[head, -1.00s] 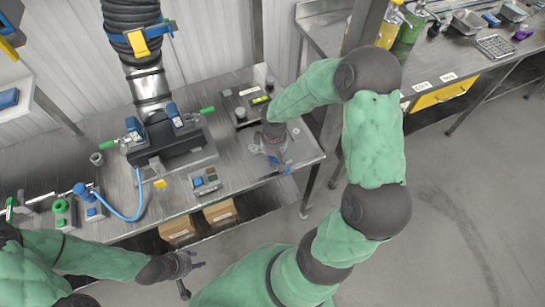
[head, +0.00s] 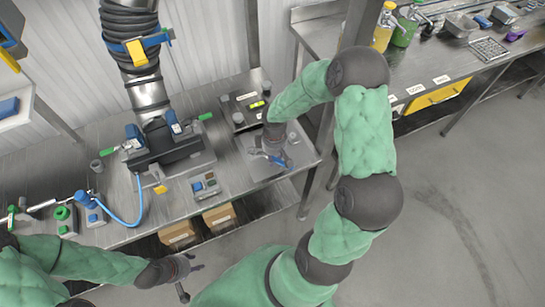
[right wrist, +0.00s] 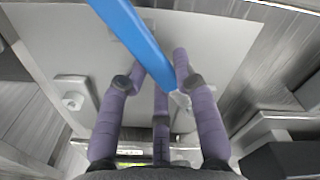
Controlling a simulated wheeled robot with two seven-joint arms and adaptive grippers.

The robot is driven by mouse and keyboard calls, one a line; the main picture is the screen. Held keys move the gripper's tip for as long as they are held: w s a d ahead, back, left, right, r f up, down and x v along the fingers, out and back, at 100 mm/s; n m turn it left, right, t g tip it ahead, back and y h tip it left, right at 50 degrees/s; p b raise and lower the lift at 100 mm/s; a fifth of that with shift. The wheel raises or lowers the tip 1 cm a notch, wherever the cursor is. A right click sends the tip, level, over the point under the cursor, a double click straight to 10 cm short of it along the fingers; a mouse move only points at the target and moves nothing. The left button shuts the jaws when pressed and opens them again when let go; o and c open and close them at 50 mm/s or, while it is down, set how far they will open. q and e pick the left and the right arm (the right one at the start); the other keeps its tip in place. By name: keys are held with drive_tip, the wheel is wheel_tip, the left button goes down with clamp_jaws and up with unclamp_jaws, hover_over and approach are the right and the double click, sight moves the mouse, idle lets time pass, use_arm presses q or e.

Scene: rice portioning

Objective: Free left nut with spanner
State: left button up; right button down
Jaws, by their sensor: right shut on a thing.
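My right gripper (head: 272,153) is over the grey plate at the right end of the steel bench. It is shut on a blue spanner (head: 265,156). In the right wrist view the spanner (right wrist: 135,32) runs as a blue bar past the purple fingers (right wrist: 163,85), whose tips meet at it; its far end is out of frame. The black clamp block (head: 165,150) with blue knobs and green handles stands left of this gripper, under the ribbed hose. I cannot make out its left nut clearly. My left gripper (head: 192,279) is open and empty in front of the bench.
A small button box (head: 205,185) stands between the clamp and the grey plate. A blue hose (head: 133,214) loops on the bench at left. Cardboard boxes (head: 178,233) are on the lower shelf.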

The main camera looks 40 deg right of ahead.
drive_tip(key=shift+d, duration=0.2)
drive_tip(key=shift+a+b, duration=0.1)
drive_tip(key=shift+b, duration=0.3)
drive_tip(key=shift+s+a+m+b, duration=0.2)
drive_tip(key=shift+a+m+b, duration=0.45)
drive_tip(key=shift+m, duration=0.25)
drive_tip(key=shift+s+a+f+m+b, duration=0.3)
drive_tip(key=shift+a+m+b, duration=0.1)
drive_tip(key=shift+m+b, duration=0.3)
drive_tip(key=shift+s+a, duration=0.1)
drive_tip(key=shift+a, duration=0.1)
drive_tip(key=shift+a+r, duration=0.15)
drive_tip(key=shift+a, duration=0.2)
drive_tip(key=shift+d, duration=0.1)
drive_tip(key=shift+d+r+p, duration=0.2)
drive_tip(key=shift+r+p, duration=0.2)
drive_tip(key=shift+r, duration=0.4)
